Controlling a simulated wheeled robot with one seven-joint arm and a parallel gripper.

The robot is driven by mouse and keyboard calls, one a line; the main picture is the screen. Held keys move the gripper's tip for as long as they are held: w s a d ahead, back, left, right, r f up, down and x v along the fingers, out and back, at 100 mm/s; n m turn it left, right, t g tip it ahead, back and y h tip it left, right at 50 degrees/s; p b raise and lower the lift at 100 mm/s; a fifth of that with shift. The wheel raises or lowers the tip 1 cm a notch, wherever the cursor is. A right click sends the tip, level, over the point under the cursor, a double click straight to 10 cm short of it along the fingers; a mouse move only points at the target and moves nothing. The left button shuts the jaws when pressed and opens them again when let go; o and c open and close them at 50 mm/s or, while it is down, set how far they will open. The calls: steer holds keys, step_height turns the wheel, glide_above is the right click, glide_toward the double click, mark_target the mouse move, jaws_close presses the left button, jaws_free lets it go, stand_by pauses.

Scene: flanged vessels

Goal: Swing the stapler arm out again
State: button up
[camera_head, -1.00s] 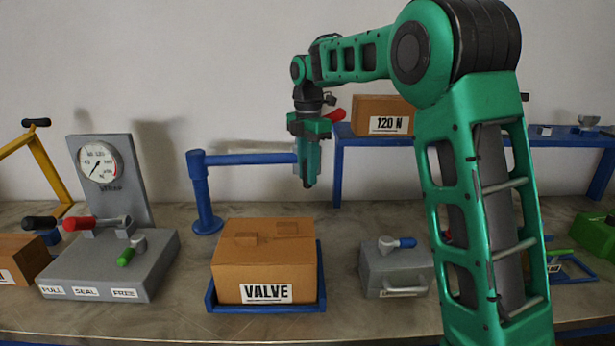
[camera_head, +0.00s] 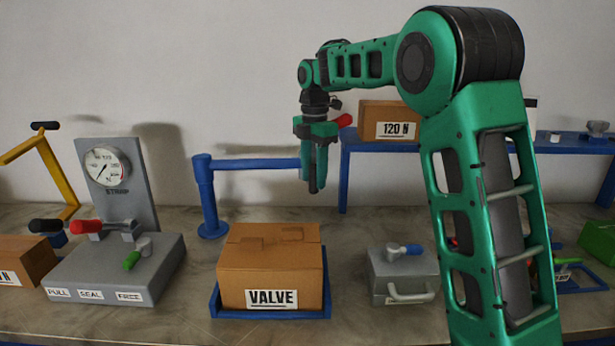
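A blue post at the back of the bench carries a level blue arm (camera_head: 255,163) that runs right, behind the VALVE carton; I take this as the stapler arm. Its right end is hidden by my gripper. A red grip (camera_head: 344,120) shows just right of my gripper, and I cannot tell whether it belongs to that arm. My gripper (camera_head: 314,188) points down at the arm's right end, above and behind the carton's right side. Its fingers overlap in this view, so their gap and any contact with the arm are unclear.
The VALVE carton (camera_head: 268,272) sits in a blue tray (camera_head: 326,290). A grey strap machine (camera_head: 120,265) with a gauge and levers stands left, beside a yellow arm (camera_head: 45,155). A grey case (camera_head: 402,275) stands right. A blue shelf (camera_head: 360,147) holds the 120 N carton (camera_head: 390,121).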

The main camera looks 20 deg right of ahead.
step_height(320, 180, up, 11)
steer(key=shift+f, duration=0.2)
stand_by(0.6)
